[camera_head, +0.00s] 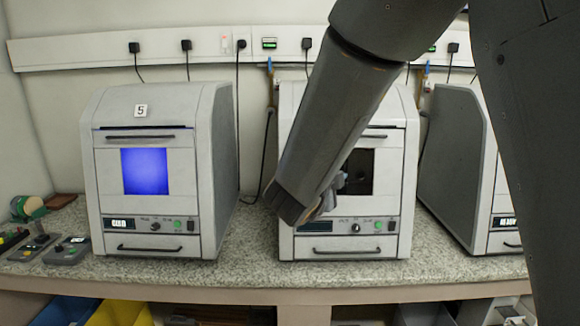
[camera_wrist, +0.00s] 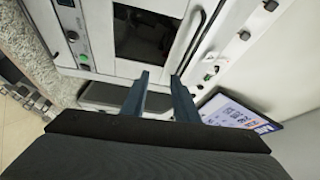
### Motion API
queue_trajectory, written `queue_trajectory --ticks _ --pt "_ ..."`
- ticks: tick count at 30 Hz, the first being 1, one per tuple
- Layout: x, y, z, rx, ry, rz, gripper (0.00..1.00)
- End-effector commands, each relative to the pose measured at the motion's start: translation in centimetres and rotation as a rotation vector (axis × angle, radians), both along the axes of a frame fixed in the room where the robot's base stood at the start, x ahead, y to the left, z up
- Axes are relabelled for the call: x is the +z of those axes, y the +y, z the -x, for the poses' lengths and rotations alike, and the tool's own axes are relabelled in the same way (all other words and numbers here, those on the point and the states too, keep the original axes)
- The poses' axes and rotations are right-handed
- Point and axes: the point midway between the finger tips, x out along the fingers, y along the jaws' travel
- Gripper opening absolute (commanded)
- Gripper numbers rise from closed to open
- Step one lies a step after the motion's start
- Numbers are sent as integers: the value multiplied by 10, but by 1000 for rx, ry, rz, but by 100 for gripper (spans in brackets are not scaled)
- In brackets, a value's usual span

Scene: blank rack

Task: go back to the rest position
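My gripper (camera_wrist: 160,82) shows in the wrist view with its two blue-grey fingers apart and nothing between them. In the head view my arm crosses in front of the middle furnace (camera_head: 308,247), and my gripper is mostly hidden behind the arm's end. The wrist view shows a light grey machine front (camera_wrist: 112,66) with a dark window (camera_wrist: 147,36), a bar handle and knobs ahead of the fingers. I cannot tell whether the fingers touch it.
The left furnace (camera_head: 102,215), labelled 5, has a glowing blue window. A right furnace (camera_head: 455,165) is partly behind my arm. Small devices (camera_head: 68,250) lie on the speckled counter (camera_head: 250,262) at left. A lit screen (camera_wrist: 235,112) shows in the wrist view.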

Motion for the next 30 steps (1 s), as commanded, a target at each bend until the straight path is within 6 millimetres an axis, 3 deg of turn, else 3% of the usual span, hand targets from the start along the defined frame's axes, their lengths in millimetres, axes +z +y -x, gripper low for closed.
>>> queue_trajectory --ticks 6,11,17,21,25,30 --pt "-36 6 -6 245 238 119 27" --pt "-84 10 19 532 515 287 27" --pt "-148 -5 100 913 887 522 27" --pt "-180 -32 174 1162 1131 659 27" --pt "-194 -55 227 1326 1289 735 27" --pt "-198 -70 259 1424 1385 771 27"
